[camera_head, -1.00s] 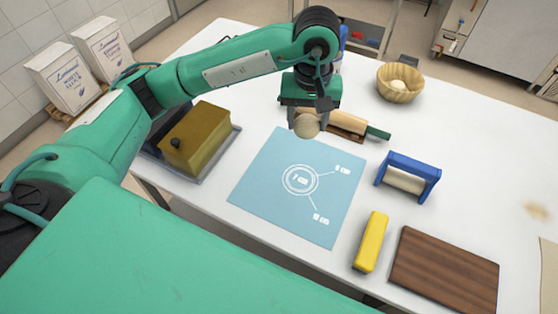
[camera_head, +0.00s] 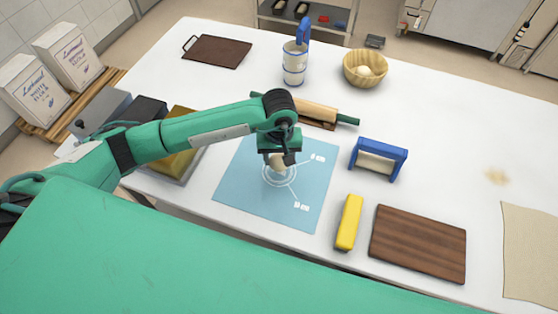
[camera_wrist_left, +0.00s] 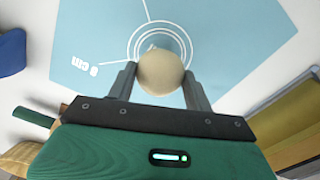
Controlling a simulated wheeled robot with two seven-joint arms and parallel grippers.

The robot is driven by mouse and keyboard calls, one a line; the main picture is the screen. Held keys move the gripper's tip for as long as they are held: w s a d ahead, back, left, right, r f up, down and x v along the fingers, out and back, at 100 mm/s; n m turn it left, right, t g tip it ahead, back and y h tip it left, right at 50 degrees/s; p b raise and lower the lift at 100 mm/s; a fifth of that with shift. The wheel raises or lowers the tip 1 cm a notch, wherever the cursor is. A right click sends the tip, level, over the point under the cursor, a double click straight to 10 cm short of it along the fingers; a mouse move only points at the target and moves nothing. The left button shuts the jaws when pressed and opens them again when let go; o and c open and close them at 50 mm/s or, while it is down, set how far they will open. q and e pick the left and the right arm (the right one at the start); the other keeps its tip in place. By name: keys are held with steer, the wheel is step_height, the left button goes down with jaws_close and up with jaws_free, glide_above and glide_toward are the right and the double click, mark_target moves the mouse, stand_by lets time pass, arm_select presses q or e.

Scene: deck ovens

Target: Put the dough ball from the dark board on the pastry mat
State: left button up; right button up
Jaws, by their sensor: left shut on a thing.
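The pale dough ball (camera_head: 277,162) is between the fingers of my left gripper (camera_head: 279,160), which is shut on it. In the left wrist view the ball (camera_wrist_left: 161,72) sits between both fingertips (camera_wrist_left: 161,80), in front of the printed rings. The blue pastry mat (camera_head: 236,184) lies beneath, and the ball is over its printed circles; I cannot tell whether it touches the mat. A dark board (camera_head: 217,51) with a handle lies bare at the back left. My right gripper is not in view.
A rolling pin (camera_head: 316,113) lies behind the mat. A wicker bowl (camera_head: 365,68) holds a pale ball. The table's right middle is mostly clear.

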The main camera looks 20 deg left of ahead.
mark_target(279, 162)
arm_select(q)
step_height(279, 162, down, 3)
steer(key=shift+r+p, duration=0.2)
steer(key=shift+p, duration=0.2)
steer(key=shift+f, duration=0.6)
steer(key=o, duration=1)
steer(key=shift+r, duration=0.1)
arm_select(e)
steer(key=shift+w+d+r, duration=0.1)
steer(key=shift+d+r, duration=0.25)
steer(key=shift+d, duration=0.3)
